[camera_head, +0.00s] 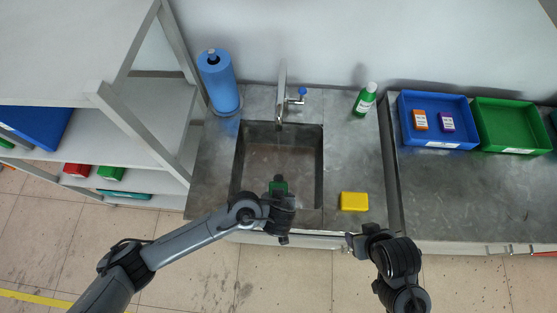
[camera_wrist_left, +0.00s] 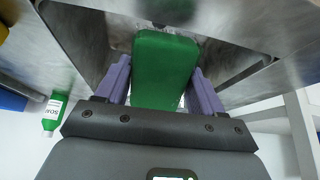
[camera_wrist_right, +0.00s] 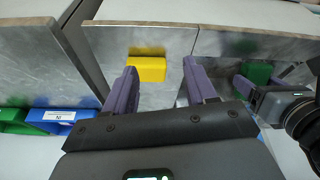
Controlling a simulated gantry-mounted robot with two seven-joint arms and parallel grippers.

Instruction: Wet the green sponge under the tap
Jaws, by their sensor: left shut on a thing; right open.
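The green sponge (camera_wrist_left: 163,70) is held between the purple fingers of my left gripper (camera_wrist_left: 163,88) in the left wrist view. In the head view my left gripper (camera_head: 279,184) is over the front part of the sink basin (camera_head: 262,160), with the sponge mostly hidden by the hand. The tap (camera_head: 282,95) stands at the back edge of the sink, its spout reaching over the basin. Its blue-tipped lever (camera_head: 301,95) is at the right side. My right gripper (camera_head: 352,240) is open and empty at the counter's front edge; its fingers (camera_wrist_right: 158,92) show apart in the right wrist view.
A yellow sponge (camera_head: 353,201) lies on the counter right of the basin. A green bottle (camera_head: 365,99) stands behind it. A blue paper roll (camera_head: 218,82) is at the back left. Blue (camera_head: 437,143) and green (camera_head: 509,126) bins are on the right bench. A shelf rack (camera_head: 130,110) borders the left.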

